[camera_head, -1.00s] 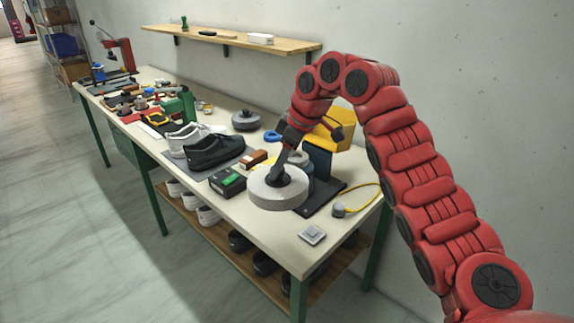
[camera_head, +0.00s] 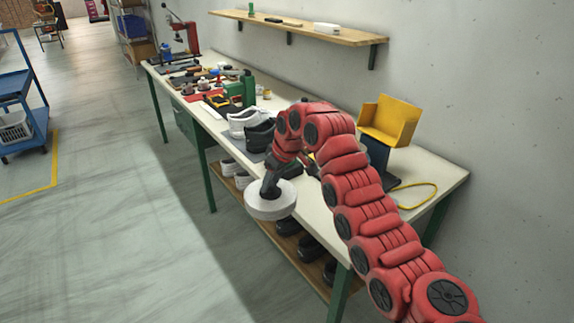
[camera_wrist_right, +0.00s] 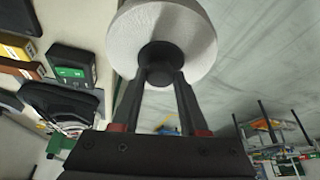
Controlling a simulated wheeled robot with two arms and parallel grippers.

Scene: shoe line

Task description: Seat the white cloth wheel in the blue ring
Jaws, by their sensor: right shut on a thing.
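The white cloth wheel (camera_head: 270,211) is a thick, pale disc with a dark hub. My right gripper (camera_head: 269,190) is shut on the hub and holds the wheel off the bench, near its front edge. In the right wrist view, the two fingers (camera_wrist_right: 160,76) close on the dark hub and the white disc (camera_wrist_right: 190,40) spreads beyond them. The blue ring cannot be made out now; my red right arm covers part of the bench top. My left gripper is not in view.
The bench (camera_head: 436,180) carries white and black shoes (camera_head: 243,122), a green block (camera_head: 241,92) and a yellow-topped machine (camera_head: 389,122) with a yellow cord. A shelf (camera_head: 340,33) hangs on the wall. Shoes stand below. Open floor lies left, with a blue cart (camera_head: 40,127).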

